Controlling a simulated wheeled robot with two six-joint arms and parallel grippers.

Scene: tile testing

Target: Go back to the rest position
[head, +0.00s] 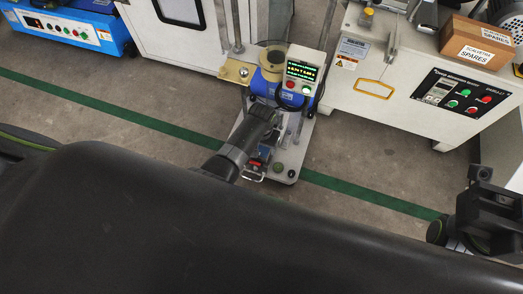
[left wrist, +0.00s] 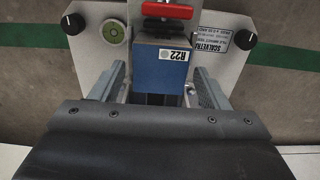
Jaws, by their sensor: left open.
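My left gripper (head: 262,140) is over the front part of a small test machine (head: 287,160) in the head view. In the left wrist view its two grey fingers (left wrist: 160,92) are apart, one on each side of a blue block (left wrist: 160,72) labelled R22, upside down. The block sits below a red handle (left wrist: 167,11). Any contact between fingers and block cannot be made out. My right wrist (head: 482,212) shows at the right edge of the head view; its fingers cannot be made out.
A blue unit (head: 62,28) is at upper left.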

